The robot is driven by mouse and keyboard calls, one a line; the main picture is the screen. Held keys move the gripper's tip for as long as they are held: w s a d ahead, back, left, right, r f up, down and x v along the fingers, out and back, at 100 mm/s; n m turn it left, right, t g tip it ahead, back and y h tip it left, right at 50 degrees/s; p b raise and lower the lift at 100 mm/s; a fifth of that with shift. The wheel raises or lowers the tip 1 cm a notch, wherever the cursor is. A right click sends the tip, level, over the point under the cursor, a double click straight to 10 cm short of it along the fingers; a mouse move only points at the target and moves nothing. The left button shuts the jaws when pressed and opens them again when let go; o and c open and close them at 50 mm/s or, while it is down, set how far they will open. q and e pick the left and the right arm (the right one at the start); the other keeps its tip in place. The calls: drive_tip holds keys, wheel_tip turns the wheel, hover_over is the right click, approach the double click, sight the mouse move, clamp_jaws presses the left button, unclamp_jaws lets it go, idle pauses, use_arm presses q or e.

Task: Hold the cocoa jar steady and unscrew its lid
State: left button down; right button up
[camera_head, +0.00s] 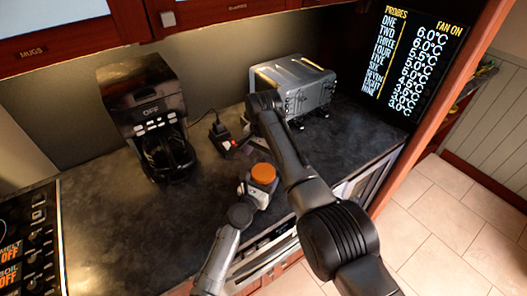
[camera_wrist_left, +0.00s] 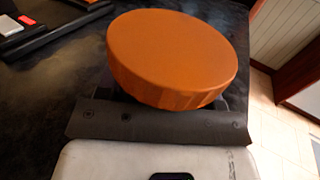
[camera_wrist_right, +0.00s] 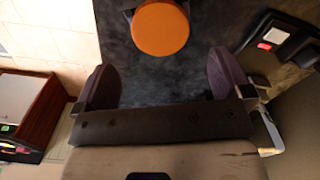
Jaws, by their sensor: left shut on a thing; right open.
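The cocoa jar stands on the dark counter with its orange lid (camera_head: 263,173) on top; its body is mostly hidden by my left gripper. My left gripper (camera_head: 258,188) is shut around the jar just below the lid. In the left wrist view the lid (camera_wrist_left: 172,58) fills the upper middle, and the fingers are hidden beneath it. My right gripper (camera_wrist_right: 163,80) is open and empty, its two dark fingers wide apart. In the right wrist view the lid (camera_wrist_right: 161,27) lies beyond the fingertips, roughly centred between them and apart from them. In the head view my right arm hides its gripper.
A coffee maker (camera_head: 150,110) stands at the back left. A silver toaster-like appliance (camera_head: 292,84) stands at the back, behind my right arm. A small black device with a red part (camera_head: 221,135) lies between them. A stove panel (camera_head: 32,245) is at the left. The left-middle counter (camera_head: 115,215) is clear.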

sight(264, 172)
drive_tip(key=shift+f, duration=3.5)
drive_tip(key=shift+c, duration=0.3)
drive_tip(key=c, duration=0.9)
drive_tip(key=n, duration=1.6)
drive_tip(key=shift+n, duration=0.3)
